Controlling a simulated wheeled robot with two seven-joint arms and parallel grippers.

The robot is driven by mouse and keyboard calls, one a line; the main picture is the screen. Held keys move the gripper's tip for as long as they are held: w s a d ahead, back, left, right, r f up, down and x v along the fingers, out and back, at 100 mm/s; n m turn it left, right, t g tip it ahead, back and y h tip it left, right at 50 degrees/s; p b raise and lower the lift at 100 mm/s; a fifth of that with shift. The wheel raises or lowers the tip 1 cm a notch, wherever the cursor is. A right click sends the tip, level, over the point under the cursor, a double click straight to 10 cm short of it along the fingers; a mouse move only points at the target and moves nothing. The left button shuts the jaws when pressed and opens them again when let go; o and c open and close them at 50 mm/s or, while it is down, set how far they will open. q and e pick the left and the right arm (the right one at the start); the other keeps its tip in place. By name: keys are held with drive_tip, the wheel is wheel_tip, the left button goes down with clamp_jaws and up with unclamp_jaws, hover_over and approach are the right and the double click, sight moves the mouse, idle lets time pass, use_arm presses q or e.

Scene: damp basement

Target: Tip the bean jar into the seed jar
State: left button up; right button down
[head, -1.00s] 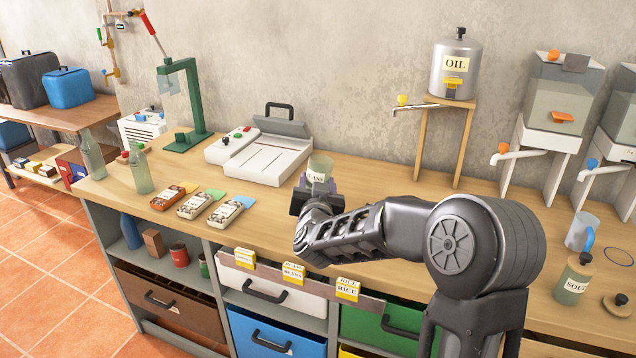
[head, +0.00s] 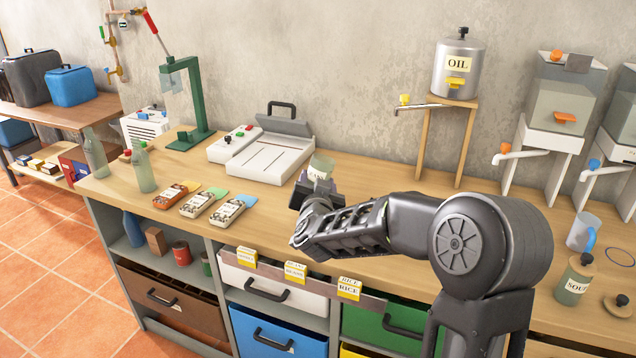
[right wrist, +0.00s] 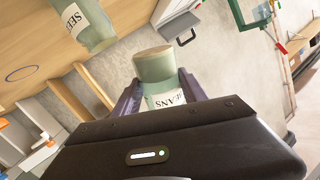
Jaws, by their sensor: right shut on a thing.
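The bean jar (head: 322,167) is a small greenish glass jar with a white label. It is in my right gripper (head: 313,187) above the counter, tilted a little in the head view. In the right wrist view the bean jar (right wrist: 155,68) sits between the two fingers of the right gripper (right wrist: 158,90), which are shut on it. The seed jar (right wrist: 92,32), also pale green with a white label, shows at the top left of the right wrist view, apart from the bean jar. My left gripper is not in view.
On the wooden counter (head: 400,190) stand a white sealer machine (head: 270,155), a green press (head: 192,105), several seed packets and glass bottles. An oil can (head: 457,70) stands on a wooden stand at the back.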

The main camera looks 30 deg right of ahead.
drive_tip(key=shift+r, duration=0.15)
drive_tip(key=shift+a+r+m+y, duration=0.1)
drive_tip(key=shift+a+m+y, duration=0.2)
drive_tip(key=shift+m, duration=0.4)
drive_tip(key=shift+f, duration=0.25)
idle(0.3)
drive_tip(key=shift+w+a+f+m+y+b, duration=0.1)
drive_tip(key=shift+f+m+y+b, duration=0.2)
drive_tip(key=shift+f+m+y, duration=0.15)
drive_tip(key=shift+f, duration=0.1)
idle(0.5)
drive_tip(key=shift+a+f+m+g+y+b, duration=0.1)
drive_tip(key=shift+f+m+g+y+b, duration=0.2)
drive_tip(key=shift+m, duration=0.35)
